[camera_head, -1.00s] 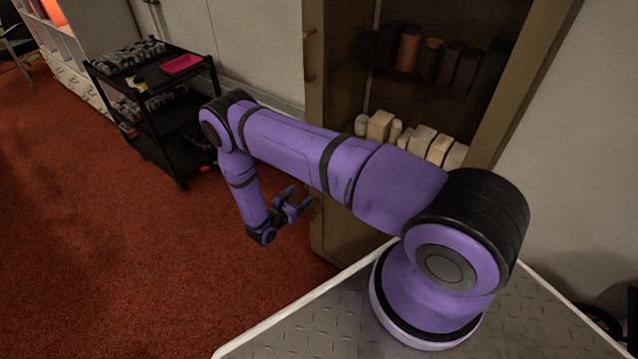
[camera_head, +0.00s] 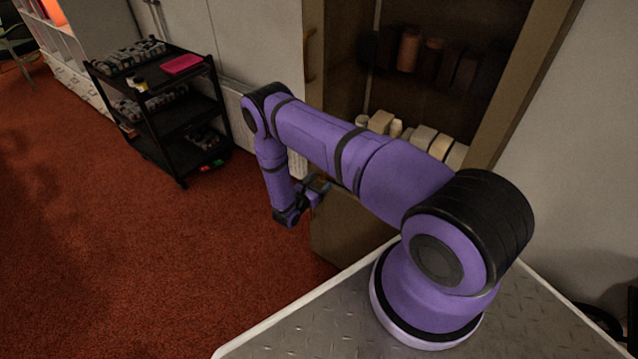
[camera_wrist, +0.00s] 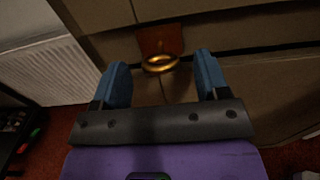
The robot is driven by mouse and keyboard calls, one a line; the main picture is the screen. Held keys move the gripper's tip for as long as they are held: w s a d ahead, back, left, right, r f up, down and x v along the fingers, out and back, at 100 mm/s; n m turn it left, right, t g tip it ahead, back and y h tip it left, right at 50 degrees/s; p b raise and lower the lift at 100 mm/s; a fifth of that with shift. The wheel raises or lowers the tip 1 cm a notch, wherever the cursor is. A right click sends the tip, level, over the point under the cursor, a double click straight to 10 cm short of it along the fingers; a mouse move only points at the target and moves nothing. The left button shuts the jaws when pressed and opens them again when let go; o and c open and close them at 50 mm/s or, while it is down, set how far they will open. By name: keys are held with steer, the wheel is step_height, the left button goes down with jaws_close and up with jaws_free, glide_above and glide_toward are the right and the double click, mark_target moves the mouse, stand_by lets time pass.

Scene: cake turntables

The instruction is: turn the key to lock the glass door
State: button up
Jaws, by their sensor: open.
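The key (camera_wrist: 160,63) shows in the wrist view as a gold ring-shaped bow in front of a reddish-brown plate (camera_wrist: 158,40) on the cabinet front. My gripper (camera_wrist: 162,80) is open, with its blue fingers on either side of the key and apart from it. In the head view my gripper (camera_head: 322,188) is beside the lower left edge of the cabinet. The glass door (camera_head: 440,65) of the cabinet shows shelves through it. Its gold handle (camera_head: 309,55) is on the left frame. The key is hidden behind my arm in the head view.
A black cart (camera_head: 160,105) with a pink tray (camera_head: 183,65) stands at the left. A white radiator (camera_wrist: 45,70) is left of the cabinet in the wrist view. Blocks (camera_head: 420,137) sit on the cabinet shelf. Red carpet (camera_head: 130,270) is free at the lower left.

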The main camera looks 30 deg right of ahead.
steer(key=shift+d, duration=0.15)
steer(key=shift+c, duration=0.2)
steer(key=c, duration=0.9)
